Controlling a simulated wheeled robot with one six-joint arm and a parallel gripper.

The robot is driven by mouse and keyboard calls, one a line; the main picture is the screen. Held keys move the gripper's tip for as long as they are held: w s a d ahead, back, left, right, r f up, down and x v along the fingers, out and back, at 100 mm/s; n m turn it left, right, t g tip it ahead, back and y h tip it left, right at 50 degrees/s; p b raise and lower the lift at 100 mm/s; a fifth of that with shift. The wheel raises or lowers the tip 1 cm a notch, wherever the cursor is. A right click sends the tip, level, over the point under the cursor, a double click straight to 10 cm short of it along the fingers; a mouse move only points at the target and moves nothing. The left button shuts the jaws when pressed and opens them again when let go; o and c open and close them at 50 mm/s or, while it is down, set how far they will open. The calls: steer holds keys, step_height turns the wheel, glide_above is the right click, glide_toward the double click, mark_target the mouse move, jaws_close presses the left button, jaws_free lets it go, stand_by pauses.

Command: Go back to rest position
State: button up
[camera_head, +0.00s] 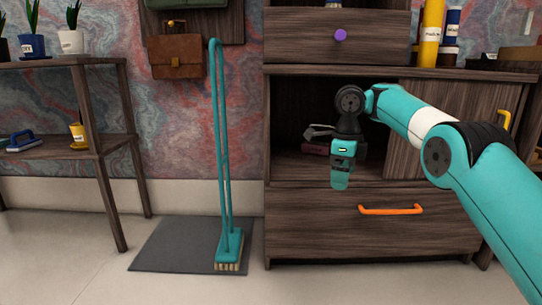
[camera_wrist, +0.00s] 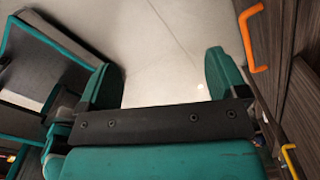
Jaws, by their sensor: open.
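My gripper (camera_head: 341,172) hangs in front of the dark wooden cabinet (camera_head: 310,225), pointing down, above the level of the orange handle (camera_head: 390,209). In the wrist view my gripper (camera_wrist: 163,80) has its two teal fingers spread wide apart. Only pale floor shows between them, so it is open and empty. My teal arm reaches in from the right side of the head view.
A teal broom (camera_head: 229,247) stands on a grey mat (camera_head: 165,245) left of the cabinet. An open compartment (camera_head: 290,110) lies behind my gripper, with a dark reddish object (camera_head: 315,149) inside. A wooden shelf (camera_head: 100,150) stands at left. A yellow handle (camera_head: 504,120) sticks out at right.

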steer(key=s+a+r+m+y+p, duration=0.1)
steer(key=s+a+r+m+p, duration=0.15)
steer(key=s+r+m, duration=0.3)
steer(key=s+a+r+m+g+y+p, duration=0.1)
steer(key=s+a+r+m+p, duration=0.1)
steer(key=s+r+m+p, duration=0.4)
steer(key=s+a+r+m+y+p, duration=0.1)
steer(key=s+a+r+m+p, duration=0.1)
steer(key=s+r+m, duration=0.4)
steer(key=s+d+r+m+t+y+p, duration=0.15)
steer(key=s+m+p, duration=0.35)
steer(key=s+m, duration=0.7)
steer(key=s+d+r+m+g+p, duration=0.1)
steer(key=s+d+r+m+p, duration=0.3)
steer(key=s+m, duration=0.75)
step_height(320, 180, up, 36)
steer(key=a+p, duration=0.2)
steer(key=p, duration=3.6)
steer(key=shift+w+m, duration=0.4)
steer(key=shift+w, duration=0.05)
